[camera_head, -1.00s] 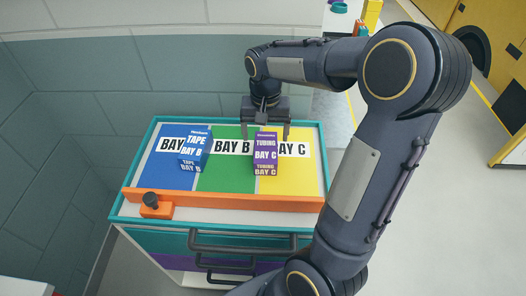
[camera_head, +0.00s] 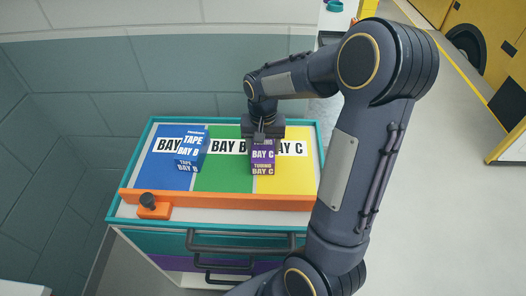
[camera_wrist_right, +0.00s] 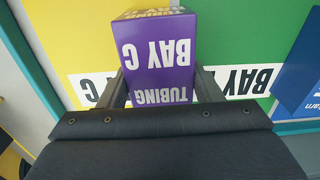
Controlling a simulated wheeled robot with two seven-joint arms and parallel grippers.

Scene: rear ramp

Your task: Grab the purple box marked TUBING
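The purple TUBING box (camera_head: 263,158) stands at the border of the green and yellow bays on the tray (camera_head: 229,180), its label also reading BAY C. My right gripper (camera_head: 264,137) is over it from above. In the right wrist view, the purple box (camera_wrist_right: 157,55) fills the space between the two fingers (camera_wrist_right: 158,88), which sit close against its sides, so the gripper looks shut on it. The box's lower part is clear of the fingers; whether it touches the tray is hard to tell. My left gripper is not in view.
A blue TAPE box (camera_head: 191,146), marked BAY B, stands in the blue bay near the green one. An orange rail (camera_head: 220,200) runs along the tray's front, with an orange block with a black knob (camera_head: 153,206) at left. Drawer handles (camera_head: 240,247) stick out below.

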